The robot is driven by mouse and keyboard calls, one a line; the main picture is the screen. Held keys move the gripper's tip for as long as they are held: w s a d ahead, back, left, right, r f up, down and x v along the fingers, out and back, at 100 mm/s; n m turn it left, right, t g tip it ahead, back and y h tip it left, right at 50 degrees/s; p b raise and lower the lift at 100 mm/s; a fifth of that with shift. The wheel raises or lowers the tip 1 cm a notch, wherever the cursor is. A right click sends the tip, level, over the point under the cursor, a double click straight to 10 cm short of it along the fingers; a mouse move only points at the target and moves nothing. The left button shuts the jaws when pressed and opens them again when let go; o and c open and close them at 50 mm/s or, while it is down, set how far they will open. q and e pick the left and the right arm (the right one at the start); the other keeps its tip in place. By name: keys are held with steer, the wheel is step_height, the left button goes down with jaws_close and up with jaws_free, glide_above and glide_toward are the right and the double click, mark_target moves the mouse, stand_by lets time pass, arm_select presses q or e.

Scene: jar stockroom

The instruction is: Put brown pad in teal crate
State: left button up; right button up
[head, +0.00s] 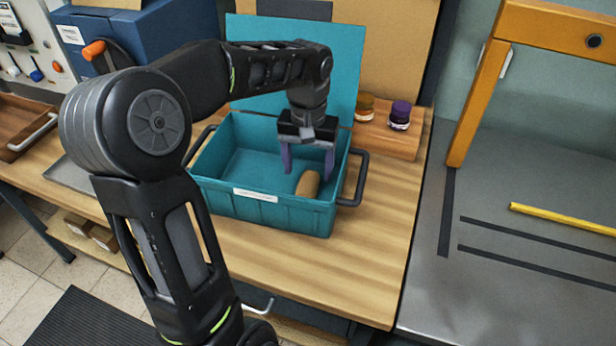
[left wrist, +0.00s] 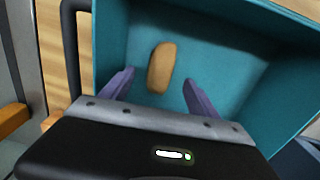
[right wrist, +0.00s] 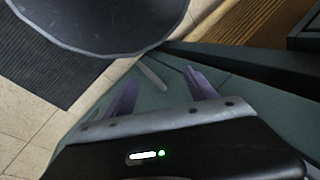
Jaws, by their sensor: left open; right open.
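The brown pad (head: 308,183) lies inside the teal crate (head: 262,212), near its right end; it also shows in the left wrist view (left wrist: 161,68) on the crate floor (left wrist: 215,60). My left gripper (head: 308,168) points down into the crate with its fingers apart. In the left wrist view its two fingers (left wrist: 158,85) stand on either side of the pad's near end, with space between them and the pad. My right gripper (right wrist: 160,85) is open and empty, low beside a grey-green surface; it does not show in the head view.
The crate has a raised teal lid (head: 240,35) behind it and a dark handle (head: 355,180) at its right. Two small jars, one amber (head: 365,107) and one purple-lidded (head: 400,115), stand on a wooden board (head: 395,142). The wooden table in front of the crate is clear.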

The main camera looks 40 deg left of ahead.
mark_target(308, 183)
arm_select(q)
step_height(308, 183, up, 7)
stand_by(0.8)
